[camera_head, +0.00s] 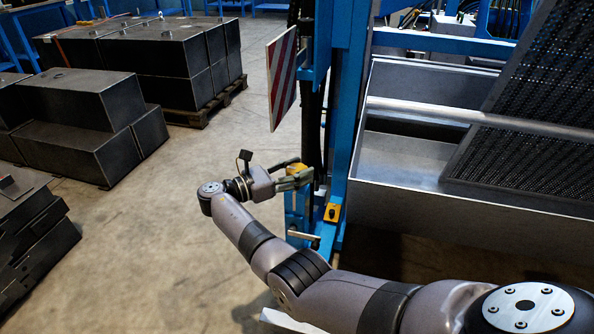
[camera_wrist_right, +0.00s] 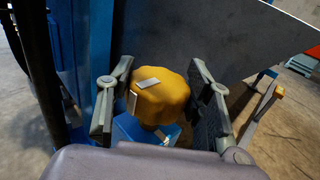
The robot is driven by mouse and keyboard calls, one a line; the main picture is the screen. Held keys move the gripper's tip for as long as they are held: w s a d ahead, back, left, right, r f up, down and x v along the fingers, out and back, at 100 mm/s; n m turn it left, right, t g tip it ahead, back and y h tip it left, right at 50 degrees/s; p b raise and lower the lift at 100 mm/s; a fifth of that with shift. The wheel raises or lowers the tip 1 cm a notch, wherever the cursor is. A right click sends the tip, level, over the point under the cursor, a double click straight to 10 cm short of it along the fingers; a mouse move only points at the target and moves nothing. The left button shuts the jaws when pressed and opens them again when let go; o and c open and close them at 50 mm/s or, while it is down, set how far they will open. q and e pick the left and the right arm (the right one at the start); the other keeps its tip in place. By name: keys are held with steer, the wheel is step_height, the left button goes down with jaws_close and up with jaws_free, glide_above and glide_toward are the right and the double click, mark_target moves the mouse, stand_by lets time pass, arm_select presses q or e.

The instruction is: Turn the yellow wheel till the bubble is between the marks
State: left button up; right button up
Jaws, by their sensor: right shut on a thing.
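The yellow wheel (camera_wrist_right: 160,100) is a lobed knob with pale patches on its top and side, above a blue bracket. In the head view the wheel (camera_head: 297,168) shows only in part behind my right gripper (camera_head: 296,178). In the right wrist view the fingers of my right gripper (camera_wrist_right: 161,88) stand on either side of the wheel and are shut on it. A small yellow block (camera_head: 332,212) with a dark spot sits on the blue frame just below and right of the wheel. It may be the level; no bubble or marks can be made out. My left gripper is not in view.
A blue post (camera_head: 345,110) rises beside the wheel. A striped red and white board (camera_head: 282,76) hangs above left. A large grey metal bin (camera_head: 470,217) with a perforated sieve panel (camera_head: 535,110) stands right. Dark blocks (camera_head: 165,60) stand left. The floor between is clear.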

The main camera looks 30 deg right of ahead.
mark_target(288, 174)
steer(key=o, duration=1.2)
steer(key=a, duration=0.7)
steer(key=shift+w+a, duration=0.2)
steer(key=shift+w, duration=0.15)
